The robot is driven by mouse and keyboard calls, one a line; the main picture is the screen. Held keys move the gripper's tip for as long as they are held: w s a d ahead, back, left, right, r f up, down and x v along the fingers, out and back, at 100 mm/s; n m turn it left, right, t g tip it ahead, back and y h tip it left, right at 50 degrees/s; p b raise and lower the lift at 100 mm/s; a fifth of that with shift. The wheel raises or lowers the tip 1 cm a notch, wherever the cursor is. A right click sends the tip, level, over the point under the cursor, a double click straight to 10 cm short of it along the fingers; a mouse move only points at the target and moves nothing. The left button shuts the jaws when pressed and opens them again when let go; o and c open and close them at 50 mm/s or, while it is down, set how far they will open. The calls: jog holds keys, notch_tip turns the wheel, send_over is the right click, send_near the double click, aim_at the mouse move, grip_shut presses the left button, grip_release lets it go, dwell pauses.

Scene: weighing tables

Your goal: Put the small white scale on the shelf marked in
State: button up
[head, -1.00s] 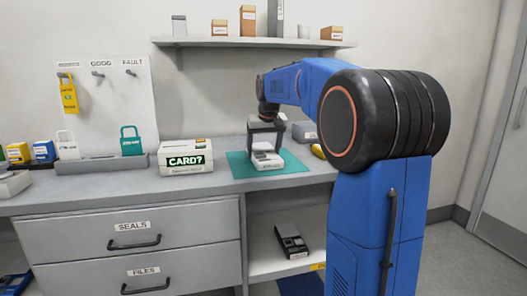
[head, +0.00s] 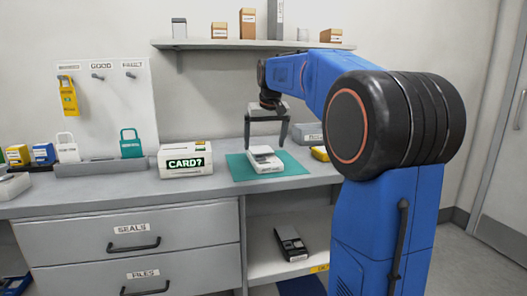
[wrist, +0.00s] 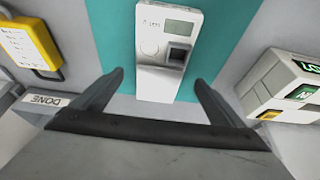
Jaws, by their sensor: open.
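The small white scale (head: 265,162) lies on a teal mat (head: 297,166) on the counter. In the wrist view the scale (wrist: 152,75) shows a grey display and a dark square plate. My gripper (head: 265,147) is open and empty above the scale, fingers pointing down. In the wrist view my gripper (wrist: 160,79) has its fingers apart, either side of the scale's near part; contact cannot be told. Below the counter, an open shelf (head: 264,262) holds a dark and grey device (head: 291,243). Its yellow edge label (head: 319,268) is too small to read surely.
A white box reading "CARD?" (head: 186,160) stands left of the mat. A grey box (head: 309,132) and a yellow item (head: 320,153) are to its right. A wall shelf (head: 230,43) with several boxes hangs above. Drawers (head: 130,235) fill the lower left.

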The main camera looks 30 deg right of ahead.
jog(key=v, duration=0.6)
jog(key=shift+r, duration=0.25)
